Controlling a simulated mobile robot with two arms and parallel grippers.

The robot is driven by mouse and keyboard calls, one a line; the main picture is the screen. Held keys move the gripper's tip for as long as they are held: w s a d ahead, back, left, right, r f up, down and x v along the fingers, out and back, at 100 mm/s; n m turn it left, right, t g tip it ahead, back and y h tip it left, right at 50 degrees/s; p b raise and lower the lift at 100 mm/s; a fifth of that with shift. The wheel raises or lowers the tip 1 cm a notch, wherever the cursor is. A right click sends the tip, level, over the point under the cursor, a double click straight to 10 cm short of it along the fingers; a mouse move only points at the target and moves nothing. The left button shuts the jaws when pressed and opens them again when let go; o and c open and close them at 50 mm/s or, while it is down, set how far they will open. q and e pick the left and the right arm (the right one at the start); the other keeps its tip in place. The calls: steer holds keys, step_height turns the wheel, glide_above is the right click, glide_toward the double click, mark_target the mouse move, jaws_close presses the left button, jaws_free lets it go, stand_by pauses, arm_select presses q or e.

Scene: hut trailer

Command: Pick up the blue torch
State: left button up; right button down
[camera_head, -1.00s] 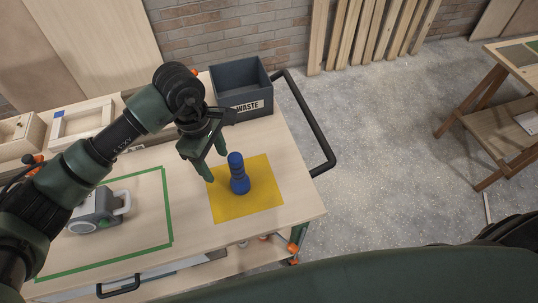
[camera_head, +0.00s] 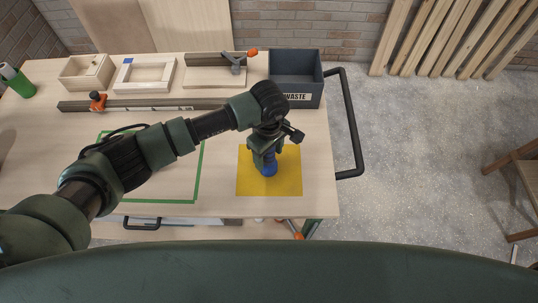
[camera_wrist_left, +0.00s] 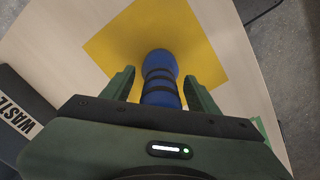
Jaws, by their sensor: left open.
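The blue torch (camera_head: 268,169) stands on the yellow mat (camera_head: 288,185) on the workbench. In the head view my left gripper hides most of it. In the left wrist view the torch (camera_wrist_left: 161,68) shows blue with dark bands, and its lower end is hidden by the gripper body. My left gripper (camera_head: 266,160) is open, pointing down over the torch. In the wrist view its two fingers (camera_wrist_left: 158,83) lie on either side of the torch, with a visible gap on each side. My right gripper is not in view.
A dark waste bin (camera_head: 297,98) stands behind the mat at the bench's right end, near a black handle rail (camera_head: 352,125). Wooden trays (camera_head: 150,77) and a long bar (camera_head: 155,104) lie along the back. A green-taped outline (camera_head: 200,160) is left of the mat.

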arm_select(q)
steer(key=shift+f, duration=0.1)
jaws_close()
